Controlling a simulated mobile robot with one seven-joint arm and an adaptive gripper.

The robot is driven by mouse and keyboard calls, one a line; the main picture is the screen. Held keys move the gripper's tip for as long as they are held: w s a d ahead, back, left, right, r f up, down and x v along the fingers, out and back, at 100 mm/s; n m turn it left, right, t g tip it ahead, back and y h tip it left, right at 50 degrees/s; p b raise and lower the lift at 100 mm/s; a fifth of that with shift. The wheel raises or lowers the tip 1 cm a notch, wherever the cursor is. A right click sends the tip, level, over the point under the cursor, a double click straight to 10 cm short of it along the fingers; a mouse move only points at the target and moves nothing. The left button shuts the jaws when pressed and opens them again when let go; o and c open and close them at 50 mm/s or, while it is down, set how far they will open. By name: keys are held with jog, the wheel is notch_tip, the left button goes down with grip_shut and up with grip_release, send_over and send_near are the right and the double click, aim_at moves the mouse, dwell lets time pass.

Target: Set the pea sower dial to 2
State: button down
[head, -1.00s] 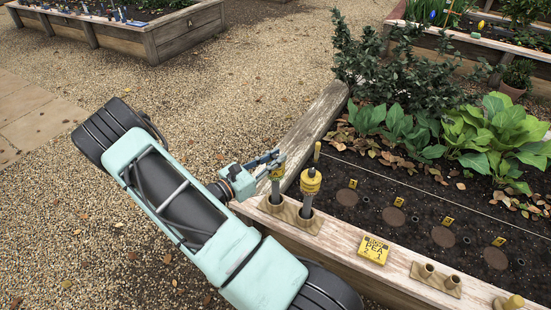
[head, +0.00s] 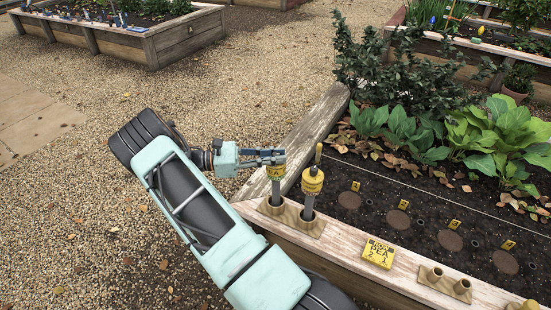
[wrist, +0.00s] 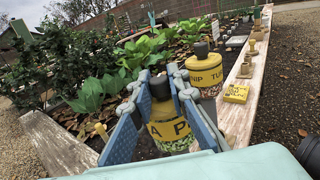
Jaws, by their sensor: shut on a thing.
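The pea sower (head: 276,172) has a yellow head on a grey tube and stands upright in the left cup of a wooden holder (head: 292,220) on the bed's rim. In the wrist view, its yellow band (wrist: 168,130) shows the letters "A P", with seeds visible below and a dark knob (wrist: 160,90) on top. My gripper (head: 275,157) comes in from the left, with its fingers closed on both sides of the sower's head. The fingers hide the head's sides. I cannot read any dial setting.
The turnip sower (head: 312,182) stands close on the right in the same holder. A yellow card (head: 378,252) reading "PEA" with digits lies on the rim. An empty two-cup holder (head: 445,283) is farther right. Leafy plants (head: 500,140) fill the bed behind.

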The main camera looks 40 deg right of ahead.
dwell(0.4)
jog(key=c, duration=1.8)
grip_release()
jog(key=v, duration=1.2)
